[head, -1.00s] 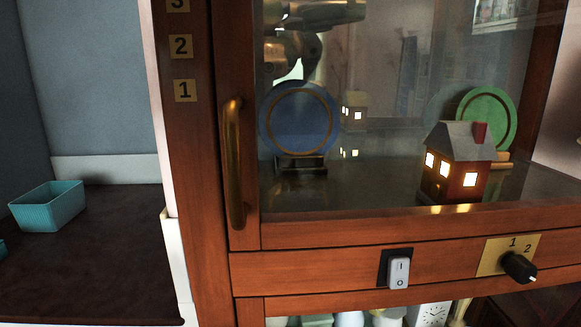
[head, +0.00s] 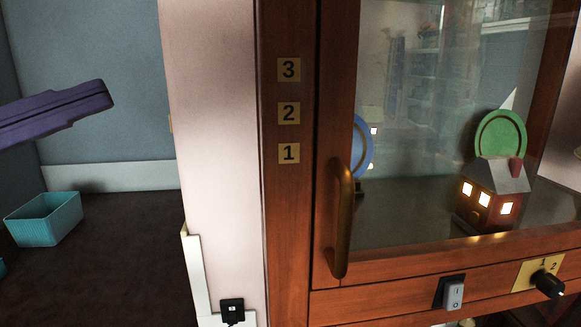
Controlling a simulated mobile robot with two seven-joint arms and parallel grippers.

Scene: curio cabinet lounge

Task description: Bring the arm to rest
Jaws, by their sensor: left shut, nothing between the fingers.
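My left gripper (head: 104,96) comes in from the left edge, purple, with its two fingers together and nothing held between them. It hangs in the air above and beyond the teal basket, well left of the cabinet and touching nothing that I can see. The rest of the left arm is out of the frame. My right gripper is not in view.
A wooden cabinet with a glass door and brass handle (head: 343,218) stands at right, door shut. Behind the glass are a lit toy house (head: 490,195), a green plate (head: 500,135) and a partly hidden blue plate (head: 362,148). A teal basket (head: 45,219) sits on a dark surface.

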